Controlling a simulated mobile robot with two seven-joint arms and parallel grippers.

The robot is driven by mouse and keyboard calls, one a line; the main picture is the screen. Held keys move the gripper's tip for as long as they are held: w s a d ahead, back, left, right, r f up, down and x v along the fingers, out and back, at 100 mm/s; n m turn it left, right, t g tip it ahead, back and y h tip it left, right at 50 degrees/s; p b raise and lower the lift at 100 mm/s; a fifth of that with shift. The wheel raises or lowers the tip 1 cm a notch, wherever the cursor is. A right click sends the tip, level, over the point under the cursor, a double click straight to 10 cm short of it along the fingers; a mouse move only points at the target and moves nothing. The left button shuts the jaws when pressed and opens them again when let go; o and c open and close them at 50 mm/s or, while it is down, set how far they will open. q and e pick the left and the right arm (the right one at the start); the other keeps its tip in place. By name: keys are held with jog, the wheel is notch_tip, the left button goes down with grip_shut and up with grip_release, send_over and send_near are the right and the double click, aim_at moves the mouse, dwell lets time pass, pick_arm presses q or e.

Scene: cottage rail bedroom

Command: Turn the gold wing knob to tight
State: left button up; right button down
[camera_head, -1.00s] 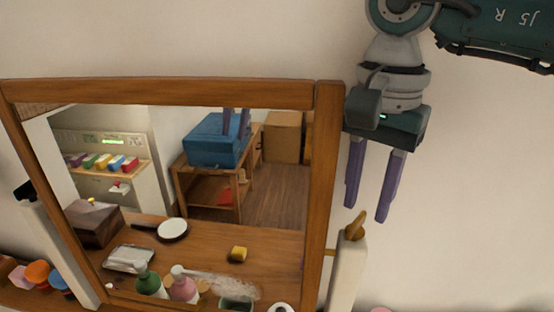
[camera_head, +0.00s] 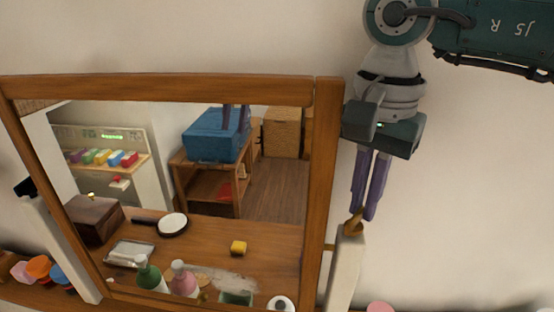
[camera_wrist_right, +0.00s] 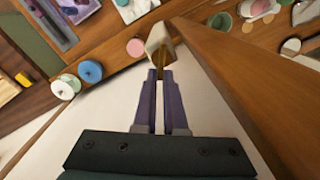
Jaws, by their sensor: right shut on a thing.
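The gold wing knob (camera_head: 353,228) sits on top of the pale post (camera_head: 345,262) at the mirror's right side. My right gripper (camera_head: 362,214) points down from above, its purple fingers closed together on the knob's upper part. In the right wrist view the fingertips (camera_wrist_right: 160,74) meet at the head of the post, and they hide much of the knob. The exact turn of the wing is hard to tell. My left gripper is not in view.
The wood-framed mirror (camera_head: 328,150) stands just left of the fingers and reflects a tabletop and shelves. A second pale post (camera_head: 62,250) is at its left side. Colourful round items (camera_head: 38,267) lie at the lower left. Bare wall (camera_head: 480,180) is to the right.

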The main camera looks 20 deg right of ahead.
dwell(0.4)
jog(key=shift+s+d+f+m+b, duration=0.1)
jog(key=shift+s+m+b, duration=0.1)
jog(key=shift+m+b, duration=0.95)
jog(key=shift+s+m+b, duration=0.25)
jog(key=shift+m+b, duration=0.35)
jog(key=shift+m, duration=1.15)
jog(key=c, duration=1)
grip_release()
jog(key=shift+r, duration=0.2)
